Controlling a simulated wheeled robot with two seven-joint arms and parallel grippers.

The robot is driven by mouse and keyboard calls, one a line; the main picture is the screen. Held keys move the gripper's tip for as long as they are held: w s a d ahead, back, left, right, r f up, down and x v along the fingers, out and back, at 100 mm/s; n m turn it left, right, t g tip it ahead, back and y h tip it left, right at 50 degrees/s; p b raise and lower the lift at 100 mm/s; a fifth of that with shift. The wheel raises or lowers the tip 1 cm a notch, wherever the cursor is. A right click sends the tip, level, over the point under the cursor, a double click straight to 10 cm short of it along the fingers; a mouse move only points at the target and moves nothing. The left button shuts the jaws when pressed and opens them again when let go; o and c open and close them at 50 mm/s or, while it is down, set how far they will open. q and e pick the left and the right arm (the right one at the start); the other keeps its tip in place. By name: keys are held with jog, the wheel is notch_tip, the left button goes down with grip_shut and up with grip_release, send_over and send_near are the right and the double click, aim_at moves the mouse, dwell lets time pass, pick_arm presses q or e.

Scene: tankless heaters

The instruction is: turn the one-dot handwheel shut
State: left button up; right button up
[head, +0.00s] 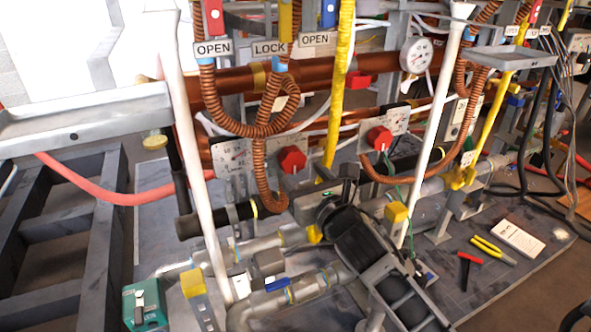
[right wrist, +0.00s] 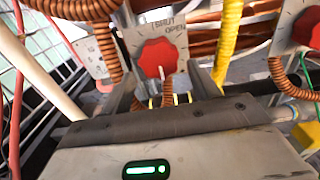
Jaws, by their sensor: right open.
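Two red handwheels show on pale plates in the head view: a left one (head: 292,160) and a right one (head: 380,138). I cannot make out dots that tell which is the one-dot wheel. In the right wrist view the nearer red handwheel (right wrist: 157,57) sits on a plate marked SHUT and OPEN, with a small pale mark at its lower edge. The other wheel (right wrist: 307,28) is at the right edge. My right gripper (head: 320,192) is open and empty, its fingers (right wrist: 165,92) pointing at the nearer wheel and apparently short of it. My left gripper is out of view.
Corrugated orange hoses (head: 262,128) hang around the left wheel, and a yellow hose (head: 339,75) runs between the wheels. White posts (head: 432,120) stand in front of the pipes. Pliers (head: 493,250) and a paper (head: 519,239) lie on the base plate at right.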

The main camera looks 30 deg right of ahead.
aim_at(294, 165)
jog(key=shift+w+b, duration=0.35)
jog(key=shift+w, duration=1.6)
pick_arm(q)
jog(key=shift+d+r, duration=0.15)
pick_arm(e)
jog(key=shift+d, duration=0.1)
jog(key=c, duration=0.7)
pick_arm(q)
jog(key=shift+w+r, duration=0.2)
